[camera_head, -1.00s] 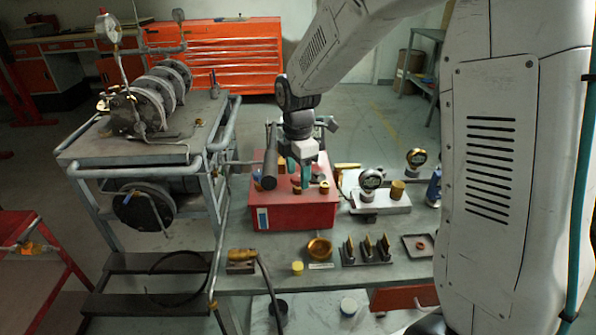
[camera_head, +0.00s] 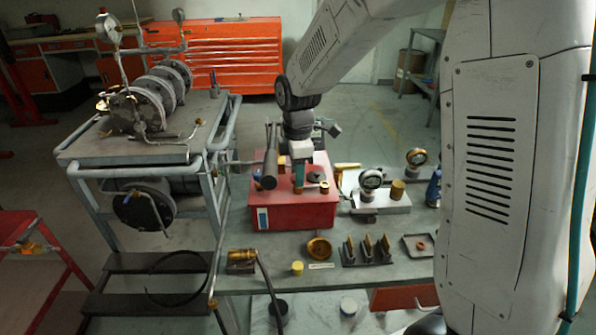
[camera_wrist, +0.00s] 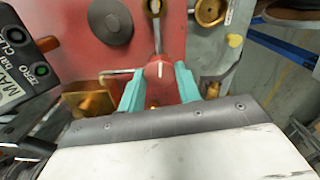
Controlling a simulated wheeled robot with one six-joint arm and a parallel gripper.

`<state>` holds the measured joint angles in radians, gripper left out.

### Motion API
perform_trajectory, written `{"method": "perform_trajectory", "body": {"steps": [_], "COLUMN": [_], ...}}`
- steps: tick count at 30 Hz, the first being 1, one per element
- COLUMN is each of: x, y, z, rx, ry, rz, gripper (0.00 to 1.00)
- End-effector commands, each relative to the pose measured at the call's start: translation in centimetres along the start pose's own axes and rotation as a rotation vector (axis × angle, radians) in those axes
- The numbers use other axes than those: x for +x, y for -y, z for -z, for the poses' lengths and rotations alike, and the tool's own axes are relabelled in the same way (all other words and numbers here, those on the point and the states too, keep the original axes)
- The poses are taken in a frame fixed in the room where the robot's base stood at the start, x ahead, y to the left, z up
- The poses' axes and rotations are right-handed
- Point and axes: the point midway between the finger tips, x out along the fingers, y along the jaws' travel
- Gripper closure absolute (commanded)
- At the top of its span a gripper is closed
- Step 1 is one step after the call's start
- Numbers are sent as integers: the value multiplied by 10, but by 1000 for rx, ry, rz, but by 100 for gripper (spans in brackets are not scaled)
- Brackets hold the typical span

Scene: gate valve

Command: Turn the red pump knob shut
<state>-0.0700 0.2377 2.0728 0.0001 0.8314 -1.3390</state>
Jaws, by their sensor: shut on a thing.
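The red pump knob (camera_wrist: 158,72) has a white pointer line on its top and stands on the red pump box. In the wrist view it sits between the teal fingers of my gripper (camera_wrist: 160,88), which is shut on it. In the head view my gripper (camera_head: 299,180) points down at the top of the red box (camera_head: 293,216), and the knob is hidden there behind the fingers. The white line points up, a little to the left, in the wrist view.
On the bench, gauges (camera_head: 371,179) stand right of the box. A brass bowl (camera_head: 318,248), a yellow cap (camera_head: 297,268) and a dark rack (camera_head: 367,250) lie in front. A grey pump cart (camera_head: 140,150) stands left. A display device (camera_wrist: 22,80) is near the gripper in the wrist view.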

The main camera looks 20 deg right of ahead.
Motion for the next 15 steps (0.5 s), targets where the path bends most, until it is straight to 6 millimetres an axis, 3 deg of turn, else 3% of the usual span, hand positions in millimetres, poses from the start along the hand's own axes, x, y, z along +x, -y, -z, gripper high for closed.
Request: {"method": "perform_trajectory", "body": {"steps": [15], "x": [-1], "y": [-1], "z": [0], "rx": [452], "ry": [0], "rz": [-2], "gripper": [89]}}
